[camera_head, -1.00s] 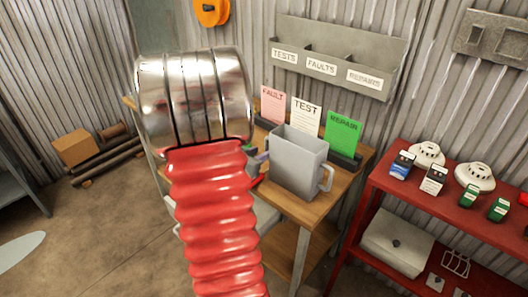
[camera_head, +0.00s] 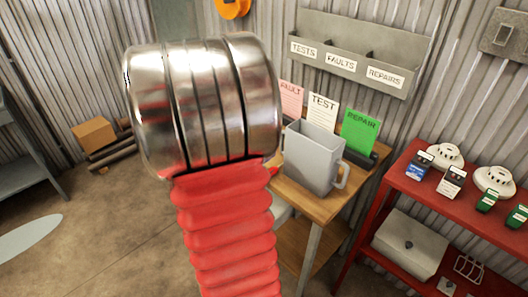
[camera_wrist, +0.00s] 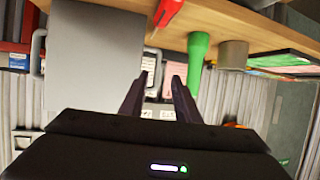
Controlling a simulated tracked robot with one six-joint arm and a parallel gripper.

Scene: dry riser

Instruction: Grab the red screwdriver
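In the wrist view, a slim red thing (camera_wrist: 168,13), which looks like the red screwdriver, shows at the top by the wooden table's edge. Part of it is cut off by the frame. My gripper (camera_wrist: 162,76) is open, with nothing between its dark fingers, and the red thing is beyond its tips. In the head view, a small red bit (camera_head: 273,170) shows on the table beside the grey jug; the rest is hidden. My gripper is hidden there behind my arm.
A grey jug (camera_head: 313,157) stands on the wooden table (camera_head: 300,200), close to my gripper; the wrist view shows it at left (camera_wrist: 95,60). A green tapered thing (camera_wrist: 198,45) and a grey-brown cylinder (camera_wrist: 232,54) are right of the red thing. A red shelf (camera_head: 440,205) stands at right.

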